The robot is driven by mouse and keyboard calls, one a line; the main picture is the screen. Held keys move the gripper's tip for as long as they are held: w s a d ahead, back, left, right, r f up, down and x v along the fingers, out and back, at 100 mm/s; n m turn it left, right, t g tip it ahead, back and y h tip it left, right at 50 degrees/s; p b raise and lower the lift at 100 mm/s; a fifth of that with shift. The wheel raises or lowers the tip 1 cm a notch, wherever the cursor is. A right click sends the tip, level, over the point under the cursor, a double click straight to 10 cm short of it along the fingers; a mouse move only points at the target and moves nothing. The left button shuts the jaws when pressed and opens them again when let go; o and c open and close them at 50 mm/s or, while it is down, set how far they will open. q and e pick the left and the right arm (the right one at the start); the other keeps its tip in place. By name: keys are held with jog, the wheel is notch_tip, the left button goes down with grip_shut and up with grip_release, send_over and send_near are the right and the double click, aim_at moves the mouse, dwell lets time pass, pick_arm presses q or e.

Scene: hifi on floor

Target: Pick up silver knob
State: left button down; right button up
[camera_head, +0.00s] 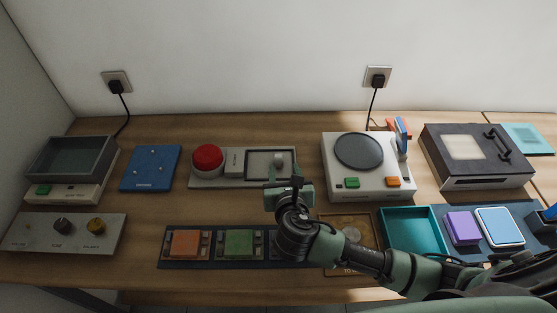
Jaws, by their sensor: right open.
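A small pale round thing (352,234), which may be the silver knob, lies on a brown wooden tray (367,221) at the front, just right of centre. My right forearm partly covers the tray. A white control panel (40,218) at the left carries a dark knob (62,226) and a gold knob (96,226). My left gripper is not in view.
A dark strip with orange (185,243) and green (239,242) blocks lies left of my arm. A teal tray (411,213) and a purple block (463,228) are to the right. A turntable (333,183) and a black-topped player (444,172) stand behind.

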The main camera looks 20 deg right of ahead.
aim_at(279, 163)
jog(key=x, duration=0.4)
jog(key=shift+s+f, duration=0.1)
jog(key=shift+f, duration=0.35)
jog(key=shift+a+x, duration=0.2)
jog(key=shift+x, duration=1.2)
jog(key=shift+a+x, duration=0.25)
jog(key=shift+x, duration=1.1)
jog(key=shift+f, duration=0.1)
jog(key=shift+c, duration=0.3)
grip_shut()
